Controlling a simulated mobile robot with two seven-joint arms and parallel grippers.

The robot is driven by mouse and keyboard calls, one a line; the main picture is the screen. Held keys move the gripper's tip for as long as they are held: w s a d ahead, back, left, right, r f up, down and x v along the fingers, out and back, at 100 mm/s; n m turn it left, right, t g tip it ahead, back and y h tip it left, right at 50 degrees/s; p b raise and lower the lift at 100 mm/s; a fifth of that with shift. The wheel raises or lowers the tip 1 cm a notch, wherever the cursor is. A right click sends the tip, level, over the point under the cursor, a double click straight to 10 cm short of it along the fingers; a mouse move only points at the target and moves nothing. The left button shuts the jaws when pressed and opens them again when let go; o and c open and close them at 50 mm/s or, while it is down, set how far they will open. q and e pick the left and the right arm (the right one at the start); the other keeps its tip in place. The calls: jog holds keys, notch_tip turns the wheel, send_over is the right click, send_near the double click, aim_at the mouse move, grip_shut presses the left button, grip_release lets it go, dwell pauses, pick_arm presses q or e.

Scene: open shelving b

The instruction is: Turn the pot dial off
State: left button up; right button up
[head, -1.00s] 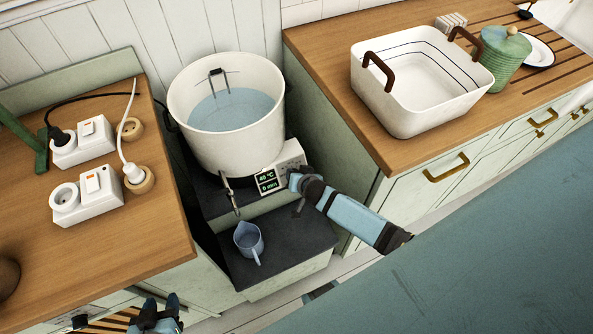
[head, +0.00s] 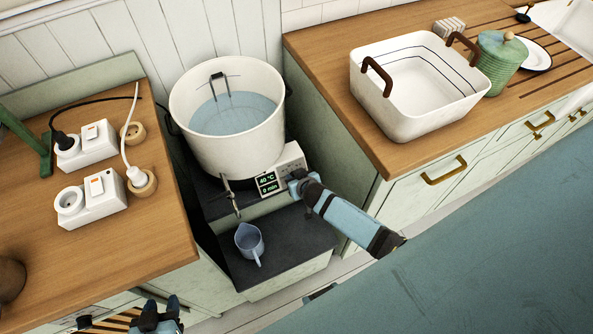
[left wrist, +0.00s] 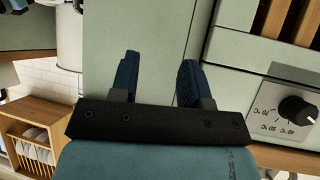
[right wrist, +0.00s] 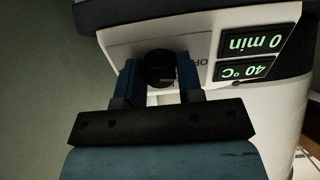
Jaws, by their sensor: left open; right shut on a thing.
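The large white pot (head: 225,145) holds water and stands on the dark step at the back. Its control box (head: 291,160) at the lower right has a lit display (head: 268,184) reading 40 °C and 0 min. My right gripper (head: 297,180) is at the box front. In the right wrist view its fingers are shut on the black dial (right wrist: 160,68), one on each side; the lettering beside it is partly hidden. My left gripper (head: 158,308) is open and empty at the bottom left, low by the left cabinet; it also shows in the left wrist view (left wrist: 158,75).
A blue jug (head: 249,241) stands on the lower dark step below the pot's tap. White socket boxes (head: 92,198) and cables lie on the left counter. A white basin (head: 420,95) and green jar (head: 500,65) stand on the right counter.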

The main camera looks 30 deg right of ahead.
jog(key=o, duration=0.9)
jog(key=p+v, duration=0.1)
jog(key=v, duration=1.2)
jog(key=shift+s+r, duration=0.25)
jog(key=shift+s, duration=0.1)
